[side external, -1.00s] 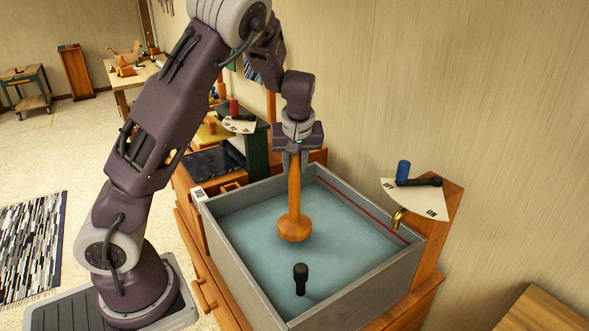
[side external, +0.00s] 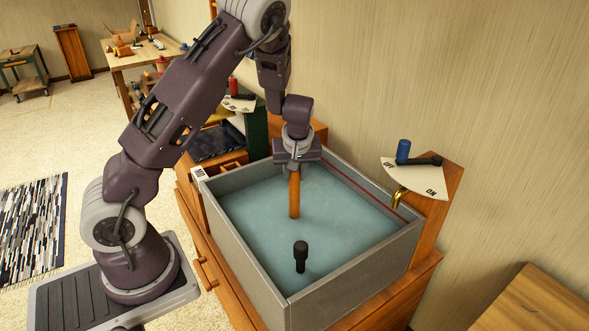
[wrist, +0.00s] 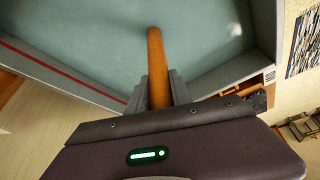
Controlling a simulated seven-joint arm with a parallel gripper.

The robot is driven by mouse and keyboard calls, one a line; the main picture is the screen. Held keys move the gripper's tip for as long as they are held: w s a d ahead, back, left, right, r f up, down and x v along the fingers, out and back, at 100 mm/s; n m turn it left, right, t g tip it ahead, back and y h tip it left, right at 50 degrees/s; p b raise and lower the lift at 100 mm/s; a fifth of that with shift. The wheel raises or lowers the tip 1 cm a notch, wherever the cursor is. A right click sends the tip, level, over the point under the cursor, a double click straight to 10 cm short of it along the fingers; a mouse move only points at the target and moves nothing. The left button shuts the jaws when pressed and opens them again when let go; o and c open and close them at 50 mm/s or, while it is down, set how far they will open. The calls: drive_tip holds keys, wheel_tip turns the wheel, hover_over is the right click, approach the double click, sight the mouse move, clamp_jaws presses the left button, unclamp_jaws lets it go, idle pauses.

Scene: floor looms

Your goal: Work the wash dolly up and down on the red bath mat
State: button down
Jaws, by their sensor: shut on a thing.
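The wash dolly (side external: 294,197) is a brown wooden rod standing upright in a grey basin (side external: 350,272) of cloudy blue-green water (side external: 248,218). Its rounded head is hidden under the water. My gripper (side external: 295,168) is shut on the upper part of the rod, above the water. The wrist view shows the rod (wrist: 156,55) between my two fingers (wrist: 160,92), reaching down into the water. I see no red bath mat in the basin; the water hides the bottom.
A black knobbed post (side external: 300,256) stands out of the water near the front. A red line (side external: 372,192) runs along the right inner wall. A brass spout (side external: 398,198) and an OFF/ON plate with a blue-knobbed lever (side external: 415,178) stand at the right edge.

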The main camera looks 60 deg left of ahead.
drive_tip(key=shift+f, duration=0.1)
drive_tip(key=shift+f, duration=0.35)
wheel_tip(320, 180, up, 10)
idle(0.4)
drive_tip(key=shift+r, duration=0.1)
idle(1.1)
wheel_tip(320, 180, up, 8)
idle(0.4)
